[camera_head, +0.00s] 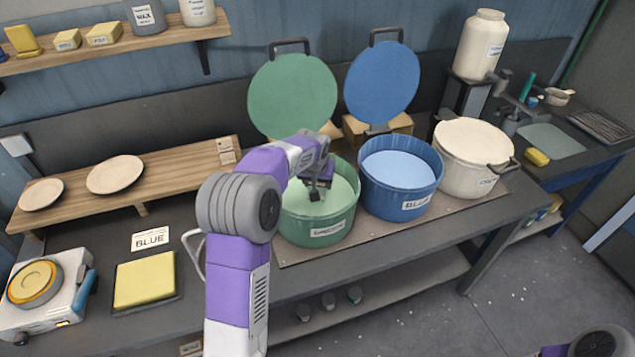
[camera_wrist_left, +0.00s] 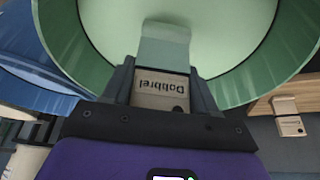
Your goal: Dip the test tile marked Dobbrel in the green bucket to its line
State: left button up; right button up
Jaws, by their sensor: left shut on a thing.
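The test tile marked Dobbrel (camera_wrist_left: 162,88) is between the fingers of my left gripper (camera_wrist_left: 160,90), its lettering upside down in the left wrist view. The tile's far end (camera_wrist_left: 165,45) looks green against the pale green liquid; I cannot tell whether it is coated or under the surface. In the head view my left gripper (camera_head: 318,190) reaches over the rim into the open green bucket (camera_head: 290,226), which also shows in the wrist view (camera_wrist_left: 238,85). The tile is hidden there by my gripper and arm. My right gripper is out of view.
A blue bucket (camera_head: 402,205) stands open right of the green one, then a lidded cream pot (camera_head: 475,165). Green (camera_head: 292,95) and blue (camera_head: 382,85) lids stand upright behind. A wooden rack (camera_head: 165,178) with plates, a yellow sponge (camera_head: 145,280) and a hotplate (camera_head: 60,305) are left.

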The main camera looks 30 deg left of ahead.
pick_arm(q)
jog(key=shift+r+p, duration=2.15)
jog(key=shift+r, duration=0.9)
jog(key=shift+f, duration=0.1)
